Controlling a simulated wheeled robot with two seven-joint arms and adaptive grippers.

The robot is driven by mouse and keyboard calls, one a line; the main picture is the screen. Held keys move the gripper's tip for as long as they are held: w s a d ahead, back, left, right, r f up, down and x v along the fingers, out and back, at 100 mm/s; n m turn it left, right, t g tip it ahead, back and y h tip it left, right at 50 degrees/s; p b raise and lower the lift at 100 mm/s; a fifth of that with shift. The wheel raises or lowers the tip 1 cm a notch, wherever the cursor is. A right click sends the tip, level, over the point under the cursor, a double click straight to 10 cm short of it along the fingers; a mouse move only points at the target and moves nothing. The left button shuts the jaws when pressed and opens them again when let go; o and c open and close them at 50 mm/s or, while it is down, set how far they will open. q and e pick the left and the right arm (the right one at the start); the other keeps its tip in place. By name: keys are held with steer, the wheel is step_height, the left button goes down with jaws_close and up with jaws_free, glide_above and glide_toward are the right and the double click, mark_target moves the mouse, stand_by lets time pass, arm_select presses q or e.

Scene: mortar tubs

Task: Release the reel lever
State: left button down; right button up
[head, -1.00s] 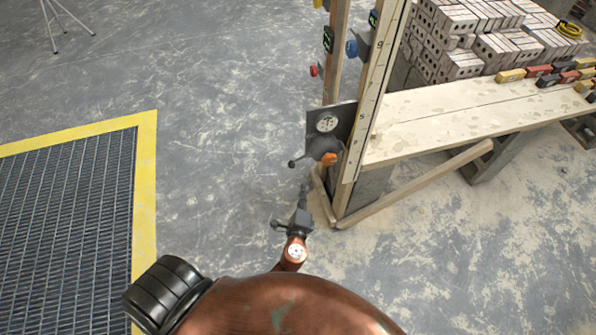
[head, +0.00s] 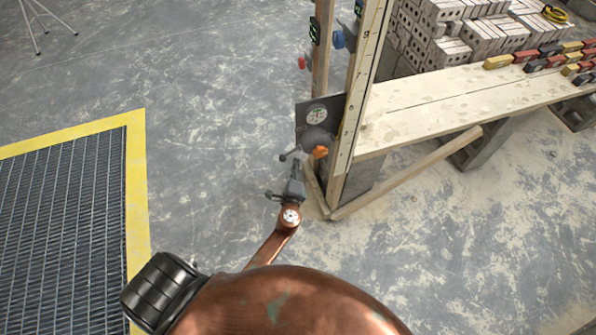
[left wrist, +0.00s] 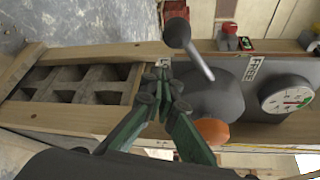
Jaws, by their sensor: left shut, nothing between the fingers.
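The reel (head: 318,137) is a dark rounded body on a grey plate, fixed to a wooden post, and it also shows in the left wrist view (left wrist: 212,95). Its lever (head: 287,156) is a thin rod with a dark ball end, and in the left wrist view the lever (left wrist: 195,55) points up and left. An orange knob (left wrist: 213,132) sits on the reel. My left gripper (head: 295,168) is shut and empty just below the lever. In the left wrist view its fingertips (left wrist: 163,92) are left of the reel; contact cannot be told. My right gripper is out of view.
A dial gauge (left wrist: 285,97) and a FREE label (left wrist: 253,68) are beside the reel. A plank bench (head: 450,110) with colored blocks stands right of the post (head: 357,100). A yellow-edged floor grate (head: 70,215) lies left. The floor between is clear.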

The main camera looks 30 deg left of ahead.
arm_select(q)
steer(key=shift+s+a+r+p, duration=0.15)
steer(key=shift+s+a+r, duration=0.15)
steer(key=shift+s+a, duration=0.2)
steer(key=shift+s+a+r+p, duration=0.15)
steer(key=shift+s+a+r, duration=0.15)
steer(key=shift+s+a, duration=0.2)
